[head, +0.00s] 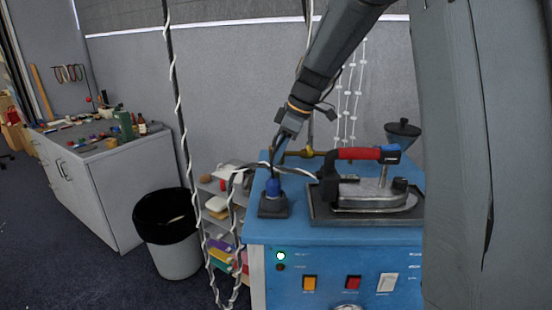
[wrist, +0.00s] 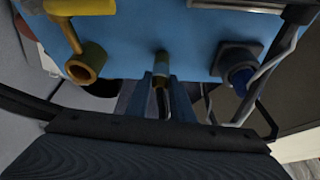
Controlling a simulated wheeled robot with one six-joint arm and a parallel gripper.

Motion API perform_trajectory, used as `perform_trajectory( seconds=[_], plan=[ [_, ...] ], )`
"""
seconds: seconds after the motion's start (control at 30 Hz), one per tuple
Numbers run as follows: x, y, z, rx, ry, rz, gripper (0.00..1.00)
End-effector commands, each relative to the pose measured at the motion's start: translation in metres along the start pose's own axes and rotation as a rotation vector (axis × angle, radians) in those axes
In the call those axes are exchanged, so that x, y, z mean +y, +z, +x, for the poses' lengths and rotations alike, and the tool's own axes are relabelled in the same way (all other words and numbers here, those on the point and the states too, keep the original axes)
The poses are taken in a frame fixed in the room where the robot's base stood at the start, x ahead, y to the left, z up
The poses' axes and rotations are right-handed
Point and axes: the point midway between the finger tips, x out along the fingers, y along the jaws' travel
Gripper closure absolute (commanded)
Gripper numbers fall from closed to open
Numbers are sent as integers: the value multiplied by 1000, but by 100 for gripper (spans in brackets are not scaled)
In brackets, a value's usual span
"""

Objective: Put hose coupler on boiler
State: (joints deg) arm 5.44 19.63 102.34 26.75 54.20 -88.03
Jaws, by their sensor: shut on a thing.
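The boiler is a blue box (head: 335,245) on the right, with a lamp and switches on its front. Its blue top (wrist: 200,30) fills the upper wrist view. My gripper (head: 278,150) is over the boiler's back left part; its fingers (wrist: 160,98) point at the boiler in the wrist view. A small grey and brass cylinder (wrist: 161,68), apparently the hose coupler, is between the fingertips. Whether it touches the boiler, I cannot tell. A brass pipe fitting (head: 300,153) is just right of my gripper; its open end (wrist: 85,64) shows at left in the wrist view.
A blue fitting on a dark square base (head: 273,205) stands at the boiler's left front corner, with a cable running from it. A red-handled iron (head: 370,190) rests on a dark tray (head: 320,217). A black funnel (head: 402,132) is behind. A bin (head: 175,262) stands left.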

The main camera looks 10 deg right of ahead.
Motion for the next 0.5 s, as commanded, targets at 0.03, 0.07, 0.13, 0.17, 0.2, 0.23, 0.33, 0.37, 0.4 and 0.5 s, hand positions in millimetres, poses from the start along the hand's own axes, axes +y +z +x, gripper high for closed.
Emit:
perform_trajectory(
  seconds=[0.03,0.07,0.13,0.17,0.2,0.23,0.33,0.37,0.4,0.5],
  plan=[
    [0,1,2,0,0,0,100],
    [0,1,2,0,0,0,100],
    [0,1,2,0,0,0,71],
    [0,1,2,0,0,0,66],
    [0,1,2,0,0,0,60],
    [0,1,2,0,0,0,60],
    [0,1,2,0,0,0,60],
    [0,1,2,0,0,0,60],
    [0,1,2,0,0,0,60],
    [0,1,1,0,0,0,60]
  ],
)
